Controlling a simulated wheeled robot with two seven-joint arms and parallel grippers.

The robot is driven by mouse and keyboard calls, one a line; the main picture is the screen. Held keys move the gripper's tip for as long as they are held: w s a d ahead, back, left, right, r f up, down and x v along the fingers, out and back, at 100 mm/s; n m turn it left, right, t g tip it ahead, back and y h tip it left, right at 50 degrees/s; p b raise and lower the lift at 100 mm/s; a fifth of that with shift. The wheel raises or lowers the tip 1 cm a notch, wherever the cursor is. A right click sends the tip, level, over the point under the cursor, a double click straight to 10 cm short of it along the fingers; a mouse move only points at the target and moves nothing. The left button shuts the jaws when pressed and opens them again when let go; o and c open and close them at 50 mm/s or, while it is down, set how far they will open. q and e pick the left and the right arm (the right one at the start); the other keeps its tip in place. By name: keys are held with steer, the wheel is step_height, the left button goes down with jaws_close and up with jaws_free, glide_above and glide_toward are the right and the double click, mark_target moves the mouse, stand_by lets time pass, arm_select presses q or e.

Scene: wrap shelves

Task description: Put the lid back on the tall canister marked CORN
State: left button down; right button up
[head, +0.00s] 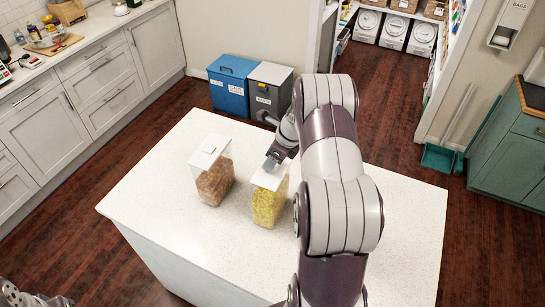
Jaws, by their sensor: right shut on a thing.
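A tall clear canister with yellow contents (268,207) stands upright on the white island top. I cannot read a CORN mark on it. My right gripper (272,163) is above it, shut on a white lid (267,180). The lid is level over the canister's mouth; I cannot tell whether it touches the rim or hangs just above it.
The island top (160,180) is otherwise clear around the canisters. A blue bin (230,88) and a grey bin (268,90) stand on the floor beyond it. Grey cabinets run along the left wall, and a green cabinet (515,150) stands at the right.

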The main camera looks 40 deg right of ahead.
steer(key=shift+s+a+r, duration=0.3)
steer(key=shift+s+r, duration=0.05)
steer(key=shift+w+d+f, duration=0.25)
steer(key=shift+w, duration=0.1)
arm_select(q)
steer(key=shift+s+a+r, duration=0.25)
steer(key=shift+s, duration=0.05)
arm_select(e)
steer(key=shift+w+a, duration=0.1)
steer(key=shift+a, duration=0.2)
arm_select(q)
steer(key=shift+w+d, duration=0.1)
arm_select(e)
steer(key=shift+w+d, duration=0.1)
steer(key=shift+r+p, duration=0.1)
steer(key=shift+p, duration=0.35)
arm_select(q)
steer(key=shift+r, duration=0.25)
steer(key=shift+f, duration=0.25)
arm_select(e)
steer(key=shift+f, duration=0.75)
